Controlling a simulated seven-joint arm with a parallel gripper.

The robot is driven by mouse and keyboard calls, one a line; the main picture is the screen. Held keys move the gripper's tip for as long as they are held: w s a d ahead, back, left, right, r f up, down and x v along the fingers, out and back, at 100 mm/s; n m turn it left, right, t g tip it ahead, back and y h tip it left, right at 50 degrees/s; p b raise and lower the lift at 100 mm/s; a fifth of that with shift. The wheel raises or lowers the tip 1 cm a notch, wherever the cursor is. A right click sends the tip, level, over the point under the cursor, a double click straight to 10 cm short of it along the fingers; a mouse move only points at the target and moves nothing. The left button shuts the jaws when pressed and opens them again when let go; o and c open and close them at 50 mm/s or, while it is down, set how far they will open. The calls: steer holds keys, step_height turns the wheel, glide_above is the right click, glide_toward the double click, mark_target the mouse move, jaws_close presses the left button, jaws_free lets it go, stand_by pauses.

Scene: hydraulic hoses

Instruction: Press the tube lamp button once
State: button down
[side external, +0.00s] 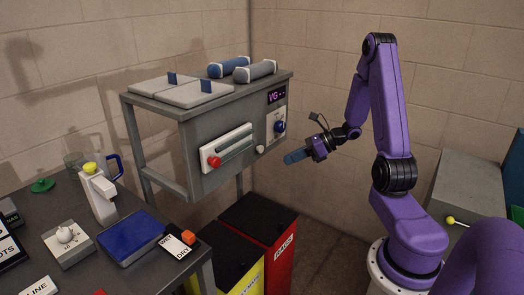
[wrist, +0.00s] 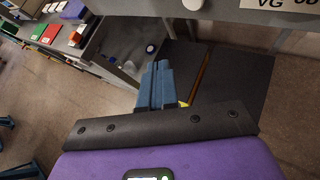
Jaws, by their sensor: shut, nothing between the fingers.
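A grey bench unit (side external: 170,112) stands against the wall in the side view. Its front holds a white panel (side external: 236,141) with a long tube-like slot and a round red button or knob (side external: 213,162) at its lower left end. A small whitish round knob (side external: 261,149) sits to the right of it; a pale round knob also shows at the top of the wrist view (wrist: 193,4). I cannot tell for certain which is the tube lamp button. My gripper (side external: 290,158) is shut and empty, in the air right of the unit's front, apart from it, blue fingers pointing left. The fingers show in the wrist view (wrist: 157,84).
A control plate (side external: 277,125) with a blue knob sits below a purple VG display (side external: 277,96). Black-lidded red (side external: 280,248) and yellow (side external: 247,281) bins stand below. A dark table (side external: 140,255) at left carries a blue pad, a white dispenser and other items. The air left of my fingers looks clear.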

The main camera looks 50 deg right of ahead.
steer(key=w, duration=0.7)
stand_by(2.1)
steer(key=shift+w, duration=0.35)
steer(key=shift+w, duration=0.5)
stand_by(0.8)
steer(key=shift+s, duration=0.95)
steer(key=s, duration=0.5)
stand_by(0.4)
